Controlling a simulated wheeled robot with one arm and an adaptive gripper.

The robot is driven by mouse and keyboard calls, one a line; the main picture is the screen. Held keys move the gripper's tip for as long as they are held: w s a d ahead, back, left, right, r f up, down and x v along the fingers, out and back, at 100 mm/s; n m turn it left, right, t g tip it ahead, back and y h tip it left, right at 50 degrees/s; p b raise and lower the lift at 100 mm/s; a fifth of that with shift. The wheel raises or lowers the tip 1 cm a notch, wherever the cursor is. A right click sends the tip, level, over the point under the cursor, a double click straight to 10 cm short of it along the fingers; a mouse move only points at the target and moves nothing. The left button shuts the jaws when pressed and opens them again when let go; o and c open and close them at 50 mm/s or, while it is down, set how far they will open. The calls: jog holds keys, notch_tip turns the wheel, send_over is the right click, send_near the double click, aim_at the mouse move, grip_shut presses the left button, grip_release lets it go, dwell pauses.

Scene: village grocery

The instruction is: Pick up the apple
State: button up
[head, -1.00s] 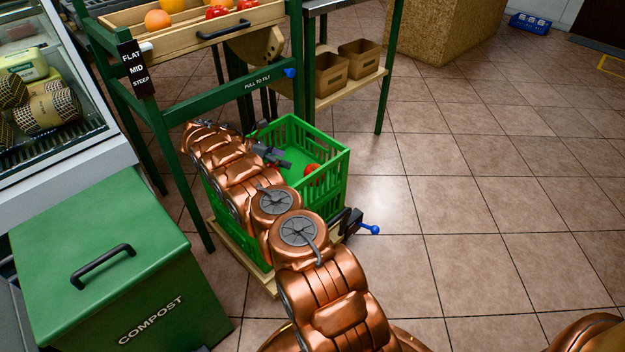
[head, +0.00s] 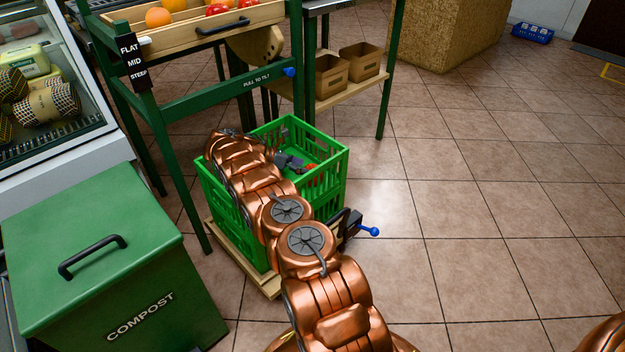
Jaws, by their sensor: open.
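More red fruit (head: 217,9) lies in the wooden tray at the top, too small to name surely. Whether a finger touches the apple cannot be told. My copper arm covers the crate's left part.
The crate stands on a wooden base with a blue-knobbed lever (head: 370,231) at its right. A green display stand (head: 215,98) with a wooden fruit tray (head: 190,38) rises behind. A green compost bin (head: 100,255) stands at left. The tiled floor at right is clear.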

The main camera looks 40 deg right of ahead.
jog(key=x, duration=0.3)
jog(key=shift+s+d+f+b, duration=0.2)
jog(key=shift+d+f+b, duration=0.05)
jog(key=shift+b, duration=0.1)
jog(key=shift+w+a, duration=0.1)
jog(key=shift+a, duration=0.1)
jog(key=c, duration=1.2)
